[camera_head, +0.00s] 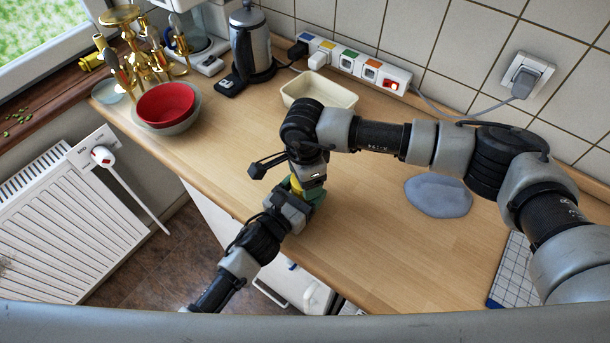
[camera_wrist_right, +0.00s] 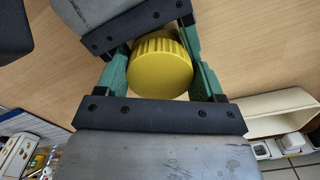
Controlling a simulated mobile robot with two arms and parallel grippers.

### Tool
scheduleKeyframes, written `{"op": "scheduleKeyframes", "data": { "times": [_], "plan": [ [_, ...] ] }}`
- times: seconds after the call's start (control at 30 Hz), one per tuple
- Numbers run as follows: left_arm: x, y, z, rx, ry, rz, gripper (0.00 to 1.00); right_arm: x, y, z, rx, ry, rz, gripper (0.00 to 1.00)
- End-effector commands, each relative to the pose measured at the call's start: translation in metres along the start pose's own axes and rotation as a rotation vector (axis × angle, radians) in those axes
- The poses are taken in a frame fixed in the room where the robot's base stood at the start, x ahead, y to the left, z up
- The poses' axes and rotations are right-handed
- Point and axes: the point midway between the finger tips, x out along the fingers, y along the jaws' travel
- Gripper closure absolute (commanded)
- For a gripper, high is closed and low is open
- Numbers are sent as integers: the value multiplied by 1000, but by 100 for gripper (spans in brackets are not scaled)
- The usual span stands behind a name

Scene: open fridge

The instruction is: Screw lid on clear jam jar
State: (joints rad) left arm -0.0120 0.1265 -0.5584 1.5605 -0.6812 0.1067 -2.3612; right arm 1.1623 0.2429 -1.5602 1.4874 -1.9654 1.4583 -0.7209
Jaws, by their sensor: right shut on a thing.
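The yellow ridged lid (camera_wrist_right: 160,68) shows between the green finger pads of my right gripper (camera_wrist_right: 162,78) in the right wrist view. This gripper is shut on the lid. In the head view my right gripper (camera_head: 305,168) points down over the worktop, with a bit of the yellow lid (camera_head: 296,185) just below it. My left gripper (camera_head: 300,203) comes in from the lower left, close under the right one. I cannot see its jaws well enough to tell their state. The clear jar cannot be made out; grippers block that spot.
The wooden worktop (camera_head: 360,235) is clear around the grippers. A cream tray (camera_head: 319,90) stands behind them. A red bowl (camera_head: 165,104), kettle (camera_head: 250,45) and power strip (camera_head: 352,62) stand at the back left and back.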

Motion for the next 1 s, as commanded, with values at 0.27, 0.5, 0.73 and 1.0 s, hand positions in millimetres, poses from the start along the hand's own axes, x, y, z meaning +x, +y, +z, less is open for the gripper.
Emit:
{"op": "scheduleKeyframes", "data": {
  "times": [0.27,0.5,0.73,1.0],
  "plan": [
    [3,4,12,-6,-29,2,72,11,5,-4,4,15,17,54],
    [4,4,12,-7,-29,2,72,15,5,-5,12,18,15,54],
    [4,4,12,-8,-29,2,73,17,5,-5,16,18,12,54],
    [4,3,12,-8,-30,1,73,18,4,-4,16,17,10,53]
  ]
}}
